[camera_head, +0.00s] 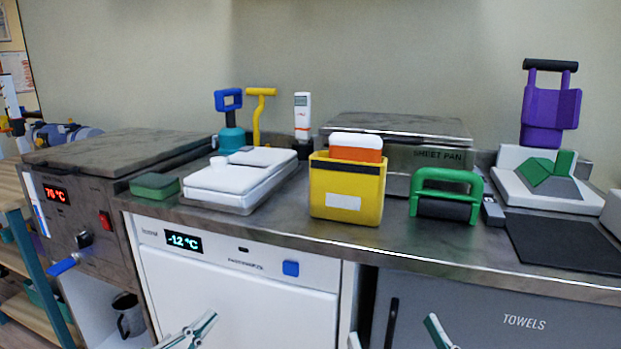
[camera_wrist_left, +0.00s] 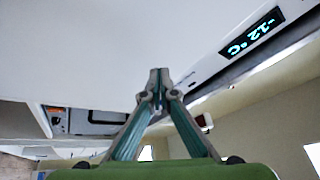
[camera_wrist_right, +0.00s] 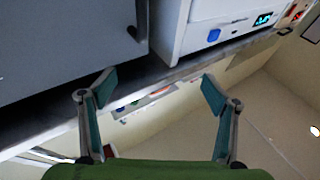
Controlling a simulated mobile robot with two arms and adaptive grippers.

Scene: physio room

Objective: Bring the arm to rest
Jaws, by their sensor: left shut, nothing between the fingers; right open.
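My left gripper (camera_head: 201,329) shows at the bottom of the head view, in front of the white freezer (camera_head: 240,290). In the left wrist view its fingers (camera_wrist_left: 157,88) meet at the tips with nothing between them.
The steel counter (camera_head: 420,247) has a front edge above both grippers. A heater unit (camera_head: 85,200) with a blue lever stands left.

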